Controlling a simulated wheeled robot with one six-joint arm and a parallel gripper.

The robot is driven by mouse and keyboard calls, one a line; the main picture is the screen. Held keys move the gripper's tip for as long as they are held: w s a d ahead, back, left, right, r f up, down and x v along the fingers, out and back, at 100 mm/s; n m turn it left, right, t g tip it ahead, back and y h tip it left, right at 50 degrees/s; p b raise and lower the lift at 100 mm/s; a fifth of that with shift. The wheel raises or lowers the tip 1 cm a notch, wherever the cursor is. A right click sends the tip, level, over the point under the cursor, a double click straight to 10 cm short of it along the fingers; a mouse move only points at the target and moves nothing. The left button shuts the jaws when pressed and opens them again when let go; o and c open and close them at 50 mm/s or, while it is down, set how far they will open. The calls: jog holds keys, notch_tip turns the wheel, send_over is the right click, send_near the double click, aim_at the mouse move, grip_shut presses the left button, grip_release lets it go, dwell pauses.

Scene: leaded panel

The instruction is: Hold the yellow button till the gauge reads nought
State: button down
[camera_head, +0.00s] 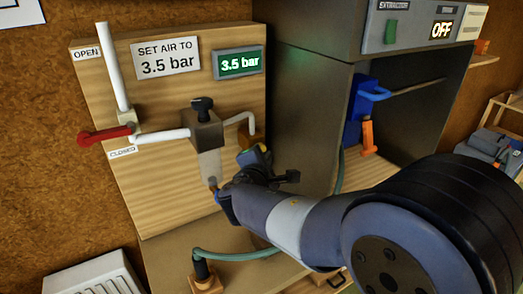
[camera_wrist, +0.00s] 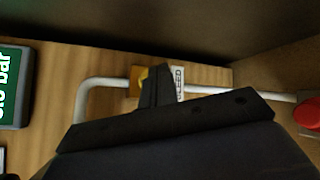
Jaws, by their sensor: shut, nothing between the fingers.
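The gauge (camera_head: 239,62) is a green display on the wooden board and reads 3.5 bar; its edge also shows at the left of the wrist view (camera_wrist: 13,85). In the wrist view, the yellow button (camera_wrist: 144,75) sits on a small wooden block on the pipe, beside a label reading BLEED (camera_wrist: 179,83). My gripper (camera_wrist: 157,72) is shut and empty, its fingers in front of the button and partly hiding it. I cannot tell whether they touch it. In the head view, my gripper (camera_head: 252,160) is close to the board, below the pipe's end.
A sign (camera_head: 166,55) reads SET AIR TO 3.5 bar. A red-handled lever (camera_head: 105,134) stands between OPEN and CLOSED labels. A regulator with a black knob (camera_head: 203,106) is left of my gripper. A grey cabinet (camera_head: 305,95) showing OFF stands at right.

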dwell(0.4)
jog(key=shift+w+a, duration=0.2)
jog(key=shift+w, duration=0.15)
jog(key=shift+w+a+b, duration=0.35)
jog(key=shift+w, duration=0.1)
dwell(2.1)
dwell(1.6)
jog(key=shift+s+d+b, duration=0.55)
jog(key=shift+s, duration=0.25)
jog(key=s+d, duration=0.1)
jog(key=s+d+b, duration=0.1)
jog(key=s, duration=0.2)
jog(key=shift+s+d+b, duration=0.1)
jog(key=shift+d+b, duration=0.3)
